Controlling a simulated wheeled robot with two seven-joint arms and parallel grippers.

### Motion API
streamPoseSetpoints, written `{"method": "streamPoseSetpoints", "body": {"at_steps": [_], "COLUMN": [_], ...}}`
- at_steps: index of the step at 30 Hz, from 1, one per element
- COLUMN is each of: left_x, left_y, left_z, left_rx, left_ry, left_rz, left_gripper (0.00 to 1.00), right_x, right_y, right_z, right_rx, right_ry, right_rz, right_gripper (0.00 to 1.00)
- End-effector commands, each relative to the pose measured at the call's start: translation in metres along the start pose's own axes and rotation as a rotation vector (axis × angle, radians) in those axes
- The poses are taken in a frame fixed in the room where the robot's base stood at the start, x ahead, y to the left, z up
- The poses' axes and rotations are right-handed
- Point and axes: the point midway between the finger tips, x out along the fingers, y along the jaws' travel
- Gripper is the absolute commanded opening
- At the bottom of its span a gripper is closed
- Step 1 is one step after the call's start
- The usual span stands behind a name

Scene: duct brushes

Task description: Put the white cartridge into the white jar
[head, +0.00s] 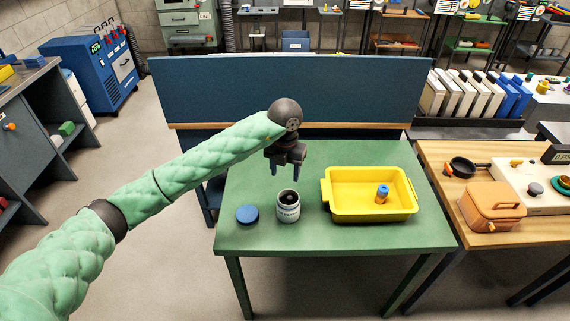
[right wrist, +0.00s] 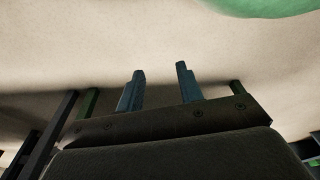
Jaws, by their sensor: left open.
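The white jar (head: 288,212) stands upright and open on the green table, with dark lettering on its front and a dark inside. I cannot make out a white cartridge in either view; whether one is in the jar is too small and dark to tell. My left gripper (head: 284,178) is open and points down, a little above and behind the jar, with nothing visible between its fingers. My right gripper (right wrist: 160,85) shows its two blue-grey fingers apart and empty, over pale floor in the right wrist view.
A round blue lid (head: 247,214) lies left of the jar. A yellow bin (head: 345,215) to the right holds a small blue cylinder (head: 382,191) with an orange part. A blue panel (head: 290,85) stands behind the green table (head: 335,240). A wooden table (head: 450,205) adjoins on the right.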

Motion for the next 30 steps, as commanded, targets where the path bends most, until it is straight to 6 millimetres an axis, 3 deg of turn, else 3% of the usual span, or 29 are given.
{"method": "streamPoseSetpoints", "body": {"at_steps": [12,30], "left_x": [-0.039,-0.041], "left_y": [0.0,-0.002], "left_z": [0.0,-0.001], "left_rx": [0.001,0.004], "left_ry": [0.0,0.0], "left_rz": [0.0,-0.01], "left_gripper": [0.53,0.53], "right_x": [-0.035,-0.039], "right_y": [-0.01,-0.01], "right_z": [-0.021,-0.023], "right_rx": [0.011,0.011], "right_ry": [-0.021,-0.023], "right_rz": [-0.014,-0.015], "right_gripper": [0.36,0.36]}}
